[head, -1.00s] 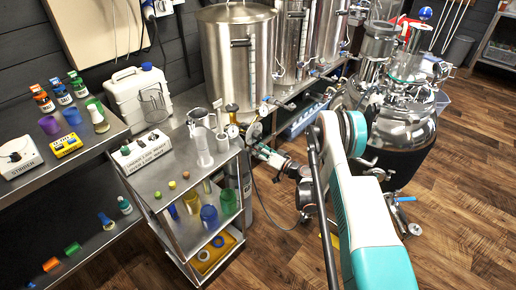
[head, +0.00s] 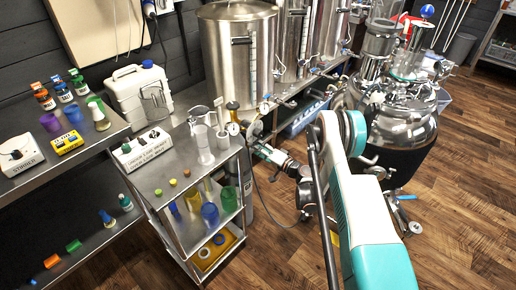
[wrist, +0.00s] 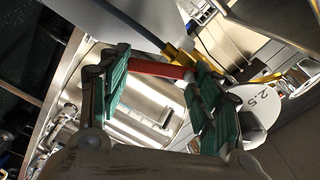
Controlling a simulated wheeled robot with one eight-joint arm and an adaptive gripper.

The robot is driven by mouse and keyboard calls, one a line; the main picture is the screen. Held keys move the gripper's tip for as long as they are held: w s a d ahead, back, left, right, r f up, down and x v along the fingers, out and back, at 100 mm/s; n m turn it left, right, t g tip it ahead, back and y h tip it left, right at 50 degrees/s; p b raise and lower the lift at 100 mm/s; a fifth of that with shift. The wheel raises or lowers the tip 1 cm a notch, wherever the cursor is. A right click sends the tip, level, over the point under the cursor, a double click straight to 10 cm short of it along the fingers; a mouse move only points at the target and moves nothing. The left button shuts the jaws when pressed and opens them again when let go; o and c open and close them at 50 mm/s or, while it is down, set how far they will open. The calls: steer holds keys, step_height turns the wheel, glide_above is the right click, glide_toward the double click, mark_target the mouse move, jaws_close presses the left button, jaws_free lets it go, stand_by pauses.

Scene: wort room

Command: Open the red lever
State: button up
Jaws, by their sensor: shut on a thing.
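The red lever (wrist: 158,69) shows in the wrist view as a short red bar between the two green-padded fingers of my gripper (wrist: 161,80). The fingers are closed in on it, one at each side. A yellow fitting (wrist: 180,54) adjoins its right end. In the head view my gripper (head: 268,153) is small, beside the small cart and low in front of the steel vessels. The lever cannot be made out there.
A steel cart (head: 180,208) with cylinders and coloured caps stands left of my gripper. Large steel vessels (head: 235,60) stand behind it. A glass-topped reactor (head: 400,120) stands to the right. Wooden floor is open at the lower right.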

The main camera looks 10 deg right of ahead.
steer(key=shift+s+d, duration=0.1)
steer(key=shift+d, duration=0.05)
steer(key=o, duration=1.1)
steer(key=shift+f, duration=0.1)
steer(key=shift+c, duration=0.2)
